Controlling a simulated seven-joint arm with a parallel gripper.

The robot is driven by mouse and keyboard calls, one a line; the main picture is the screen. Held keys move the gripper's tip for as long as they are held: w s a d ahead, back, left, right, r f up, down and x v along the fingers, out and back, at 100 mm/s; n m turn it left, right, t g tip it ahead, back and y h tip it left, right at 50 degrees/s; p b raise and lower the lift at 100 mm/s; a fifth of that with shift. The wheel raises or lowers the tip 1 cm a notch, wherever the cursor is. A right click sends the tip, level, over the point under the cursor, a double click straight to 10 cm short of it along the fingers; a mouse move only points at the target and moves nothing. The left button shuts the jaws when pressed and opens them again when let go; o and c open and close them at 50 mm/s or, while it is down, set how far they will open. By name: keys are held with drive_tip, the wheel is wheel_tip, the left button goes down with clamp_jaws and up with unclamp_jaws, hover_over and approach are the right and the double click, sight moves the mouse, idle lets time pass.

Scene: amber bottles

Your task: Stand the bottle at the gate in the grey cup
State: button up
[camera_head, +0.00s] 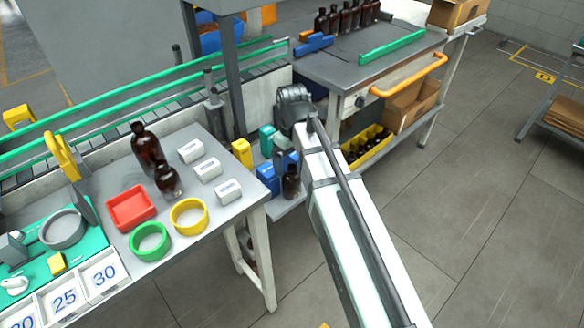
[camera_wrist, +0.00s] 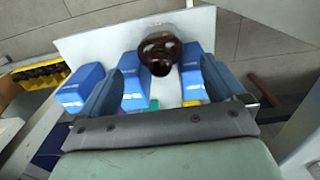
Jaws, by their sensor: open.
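A dark amber bottle (camera_head: 291,184) stands on a low shelf beside blue blocks (camera_head: 268,176). In the wrist view the bottle (camera_wrist: 160,50) shows from above, between two blue blocks. My gripper (camera_head: 287,150) is over this shelf in the head view. In the wrist view its two dark blue fingers (camera_wrist: 162,78) are spread apart, with the bottle's dark cap just ahead between them; nothing is held. The grey cup (camera_head: 66,238), a round open ring, sits on the green panel at the left table. Its inside looks empty.
Two more amber bottles (camera_head: 148,148) stand on the left table, near white blocks (camera_head: 208,169), a red tray (camera_head: 131,207), a green ring (camera_head: 150,256) and a yellow ring (camera_head: 188,230). A grey post (camera_head: 234,80) rises beside the shelf. A yellow crate (camera_head: 366,149) holds bottles.

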sight(292, 166)
drive_tip(key=shift+o, duration=0.3)
drive_tip(key=shift+r, duration=3)
drive_tip(key=f, duration=0.6)
drive_tip(key=shift+a+f, duration=0.25)
drive_tip(key=shift+f, duration=0.1)
drive_tip(key=shift+f, duration=0.1)
drive_tip(key=shift+d+f, duration=0.15)
drive_tip(key=shift+f, duration=1.1)
drive_tip(key=shift+d+f, duration=0.1)
drive_tip(key=shift+f, duration=1.1)
drive_tip(key=shift+c, duration=0.5)
